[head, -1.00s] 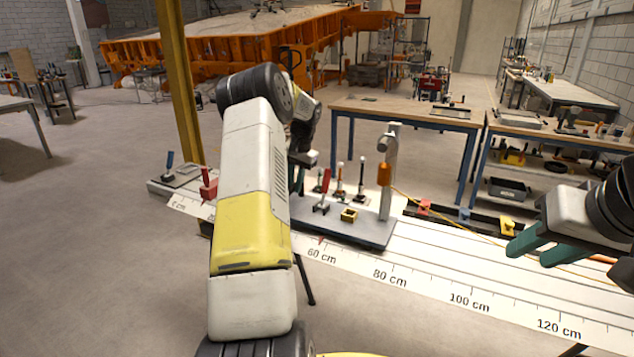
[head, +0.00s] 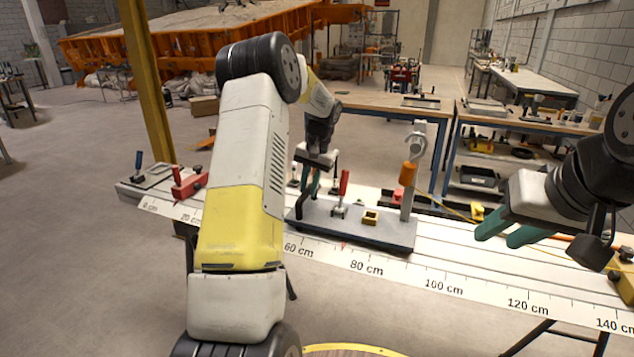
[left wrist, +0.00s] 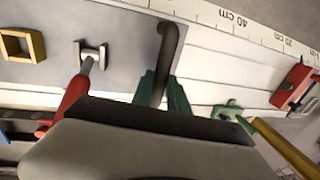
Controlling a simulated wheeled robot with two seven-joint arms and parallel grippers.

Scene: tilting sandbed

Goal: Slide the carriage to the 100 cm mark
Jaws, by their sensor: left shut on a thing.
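The carriage (head: 380,236) is a grey plate on the long bench rail. It carries a post with an orange part (head: 408,173), a red-handled clamp (head: 341,195) and a small yellow block (head: 370,217). A red pointer (head: 343,246) at its front edge lies between the 60 cm and 80 cm labels of the scale (head: 436,286). My left gripper (head: 311,188) is shut on the carriage's dark curved handle, which shows in the left wrist view (left wrist: 169,50). My right gripper (head: 507,234) is open and empty above the rail, right of the carriage.
A red stop (head: 190,182) stands on the rail near the 20 cm label. The rail looks clear just right of the carriage, under my right gripper. A yellow post (head: 147,80) rises at the left. Workbenches (head: 480,118) stand behind.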

